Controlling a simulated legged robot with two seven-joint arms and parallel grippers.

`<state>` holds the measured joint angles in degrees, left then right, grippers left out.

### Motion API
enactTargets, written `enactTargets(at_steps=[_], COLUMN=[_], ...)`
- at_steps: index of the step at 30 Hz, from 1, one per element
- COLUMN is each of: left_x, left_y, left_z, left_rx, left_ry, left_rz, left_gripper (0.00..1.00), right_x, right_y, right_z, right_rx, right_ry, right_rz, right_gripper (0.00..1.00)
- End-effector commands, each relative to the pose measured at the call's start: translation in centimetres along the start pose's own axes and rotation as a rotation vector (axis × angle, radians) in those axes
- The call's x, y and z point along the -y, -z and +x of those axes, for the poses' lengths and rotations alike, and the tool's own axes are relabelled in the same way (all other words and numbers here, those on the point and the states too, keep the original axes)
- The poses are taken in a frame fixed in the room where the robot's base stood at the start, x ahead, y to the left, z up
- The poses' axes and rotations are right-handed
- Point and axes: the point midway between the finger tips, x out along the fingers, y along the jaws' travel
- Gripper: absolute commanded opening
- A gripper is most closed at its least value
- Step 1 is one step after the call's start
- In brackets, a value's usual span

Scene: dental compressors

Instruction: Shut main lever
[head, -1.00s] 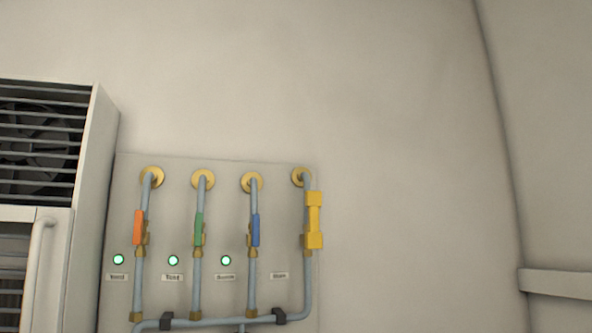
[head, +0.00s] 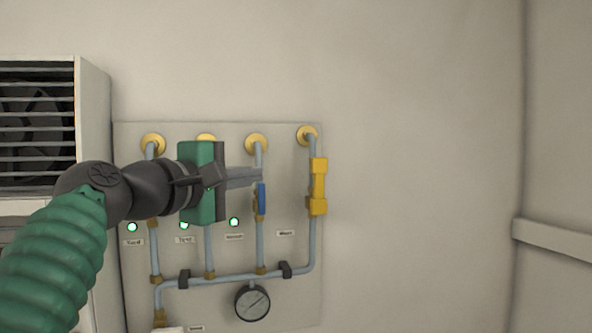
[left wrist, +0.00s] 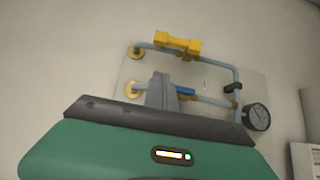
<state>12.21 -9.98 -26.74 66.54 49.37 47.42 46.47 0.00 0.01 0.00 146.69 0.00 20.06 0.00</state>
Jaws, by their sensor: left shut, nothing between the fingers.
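The main lever is the yellow handle (head: 318,187) on the rightmost pipe of the wall panel. It stands upright, in line with its pipe. In the left wrist view the yellow handle (left wrist: 178,43) lies near the top, beyond the fingers. My left gripper (head: 258,176) is shut and empty. In the head view its fingertips overlap the third pipe, just above the blue lever (head: 261,198) and left of the yellow handle. The gripper body hides the green lever and the orange one. My right gripper is not in view.
The panel (head: 300,245) carries several pipes, green lights (head: 234,222) and a gauge (head: 252,303) below. A slatted unit (head: 40,120) stands at the left. The wall right of the panel is clear, up to a ledge (head: 555,240).

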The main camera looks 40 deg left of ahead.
Motion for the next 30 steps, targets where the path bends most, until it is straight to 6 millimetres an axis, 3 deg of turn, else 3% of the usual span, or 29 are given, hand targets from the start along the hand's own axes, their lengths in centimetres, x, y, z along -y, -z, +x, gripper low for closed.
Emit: enactTargets(at_steps=[5, 16, 18, 24, 30], left_x=[-0.2, -0.3, -0.4, -0.2, 0.0], left_y=[0.0, 0.0, -1.0, -2.6, -2.8], left_z=[2.0, 10.0, 10.9, 12.4, 12.7], left_rx=[0.001, 0.001, 0.004, 0.001, -0.001], left_ry=[0.004, 0.006, 0.003, 0.002, 0.000], left_rz=[-0.001, 0.001, 0.000, 0.001, 0.001], left_gripper=[0.00, 0.00, 0.00, 0.00, 0.00], right_x=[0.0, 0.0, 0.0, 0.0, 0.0], right_y=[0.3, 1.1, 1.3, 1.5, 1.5], right_z=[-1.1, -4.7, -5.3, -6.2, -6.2], right_rx=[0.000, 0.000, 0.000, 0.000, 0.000], right_ry=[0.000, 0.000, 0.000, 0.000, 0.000], right_rz=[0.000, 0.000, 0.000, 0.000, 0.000], right_gripper=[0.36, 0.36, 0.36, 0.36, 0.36])
